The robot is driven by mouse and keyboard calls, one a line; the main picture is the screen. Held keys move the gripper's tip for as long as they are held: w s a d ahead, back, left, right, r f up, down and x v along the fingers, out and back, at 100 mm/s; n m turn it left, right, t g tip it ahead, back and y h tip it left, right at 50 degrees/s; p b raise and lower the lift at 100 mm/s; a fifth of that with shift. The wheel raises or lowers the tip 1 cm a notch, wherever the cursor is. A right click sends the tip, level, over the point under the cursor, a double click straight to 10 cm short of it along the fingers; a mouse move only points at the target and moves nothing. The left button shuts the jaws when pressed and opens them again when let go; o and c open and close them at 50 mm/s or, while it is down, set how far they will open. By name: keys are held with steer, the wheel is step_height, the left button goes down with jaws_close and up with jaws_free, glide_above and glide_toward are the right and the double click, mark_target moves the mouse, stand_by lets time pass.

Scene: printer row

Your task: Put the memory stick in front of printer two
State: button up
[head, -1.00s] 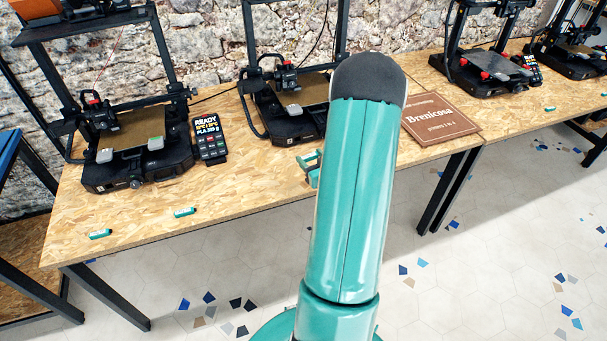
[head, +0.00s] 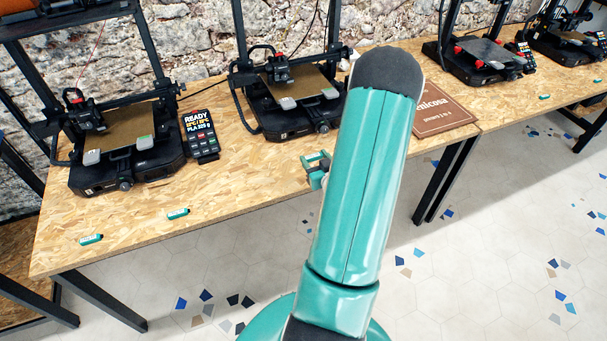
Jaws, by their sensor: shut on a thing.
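Printer two (head: 290,117), the second black printer from the left, stands on the wooden table (head: 245,177). My gripper (head: 316,170) shows only in part, as teal jaws left of my arm, over the table's front edge area before printer two. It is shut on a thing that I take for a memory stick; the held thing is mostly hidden. Two teal memory sticks lie flat on the table: one (head: 91,239) near the front left corner, one (head: 178,213) to its right, both in front of the leftmost printer (head: 125,165).
A display unit (head: 199,134) stands between the two near printers. A brown sign (head: 440,112) lies right of my arm, partly covered by it. Two more printers (head: 483,60) (head: 570,45) stand farther right, with small teal sticks (head: 544,97) in front. Bare table lies before printer two.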

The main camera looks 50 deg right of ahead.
mark_target(304, 179)
steer(key=f, duration=0.1)
steer(key=w+a+f, duration=0.1)
steer(key=w+f, duration=0.1)
steer(key=f, duration=0.1)
steer(key=shift+w+a, duration=0.25)
steer(key=shift+a, duration=0.15)
steer(key=shift+w+f, duration=0.15)
steer(key=shift+f, duration=1.5)
steer(key=shift+a, duration=0.1)
steer(key=shift+f, duration=0.15)
steer(key=o, duration=1)
steer(key=shift+c, duration=0.2)
steer(key=v, duration=1.2)
